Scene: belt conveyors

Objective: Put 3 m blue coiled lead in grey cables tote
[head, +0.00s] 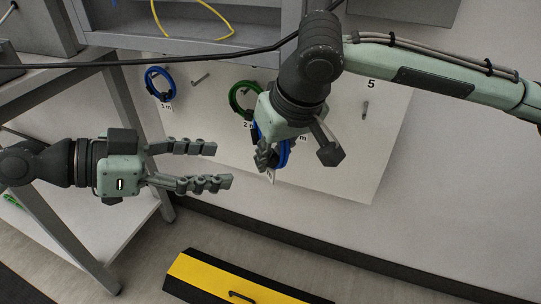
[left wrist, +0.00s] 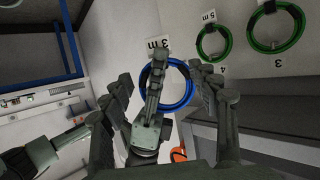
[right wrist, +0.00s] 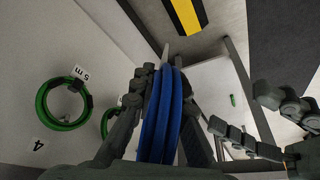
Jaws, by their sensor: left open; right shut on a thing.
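The blue coiled lead (head: 284,154) hangs from my right gripper (head: 268,158), largely hidden by it in the head view. In the left wrist view the blue lead (left wrist: 182,92) shows as a round coil with a "3 m" tag. In the right wrist view the blue lead (right wrist: 160,120) sits between the fingers, which are shut on it. My left gripper (head: 224,165) is open and empty, its fingers pointing right towards the lead, with a gap between. I cannot make out a grey cables tote in any view.
A pale peg board behind carries a blue coil (head: 158,84) tagged 1 m and a green coil (head: 240,96). Other green coils (left wrist: 213,42) also show. A grey shelf (head: 200,52) holds a yellow cable. A black-and-yellow strip (head: 230,282) lies on the floor.

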